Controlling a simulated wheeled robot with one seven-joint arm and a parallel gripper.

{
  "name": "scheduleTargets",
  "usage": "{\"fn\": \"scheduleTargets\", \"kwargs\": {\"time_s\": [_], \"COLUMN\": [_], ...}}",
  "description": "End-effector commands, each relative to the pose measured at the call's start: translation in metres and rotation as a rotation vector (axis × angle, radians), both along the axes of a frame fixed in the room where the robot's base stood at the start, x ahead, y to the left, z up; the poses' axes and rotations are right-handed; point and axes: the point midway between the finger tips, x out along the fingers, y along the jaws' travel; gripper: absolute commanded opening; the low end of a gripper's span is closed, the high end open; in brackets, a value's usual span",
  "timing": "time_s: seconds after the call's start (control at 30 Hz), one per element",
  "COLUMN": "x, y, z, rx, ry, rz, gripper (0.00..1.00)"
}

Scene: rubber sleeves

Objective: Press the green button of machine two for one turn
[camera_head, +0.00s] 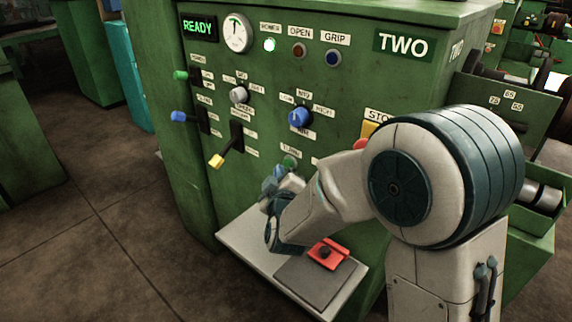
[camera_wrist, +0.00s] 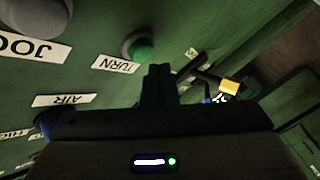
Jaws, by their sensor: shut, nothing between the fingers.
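Machine two (camera_head: 345,110) is a green cabinet with a "TWO" sign and a lit "READY" display (camera_head: 198,27). Its round green button (camera_head: 289,162) is beside the "TURN" label, low on the panel. My gripper (camera_head: 279,180) is just below the button in the head view, partly hidden by my own arm. In the wrist view the green button (camera_wrist: 139,46) stands out from the panel, up and left of my shut, empty fingertips (camera_wrist: 158,70). A small gap shows between them in the picture; the depth gap is hard to judge.
A blue knob (camera_head: 300,117), a grey knob (camera_head: 238,95) and a yellow-tipped lever (camera_head: 217,160) stick out from the panel. A red button (camera_head: 361,145) sits by the yellow stop plate. Below, a shelf (camera_head: 240,240) holds a red block (camera_head: 328,253).

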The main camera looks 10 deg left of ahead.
Motion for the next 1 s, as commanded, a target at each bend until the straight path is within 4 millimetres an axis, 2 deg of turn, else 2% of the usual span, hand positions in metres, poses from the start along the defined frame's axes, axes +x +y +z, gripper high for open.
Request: {"fn": "scheduleTargets", "kwargs": {"time_s": [1.0], "x": [0.0067], "y": [-0.0044], "z": [0.0002], "rx": [0.0], "ry": [0.0], "rz": [0.0], "gripper": [0.0]}}
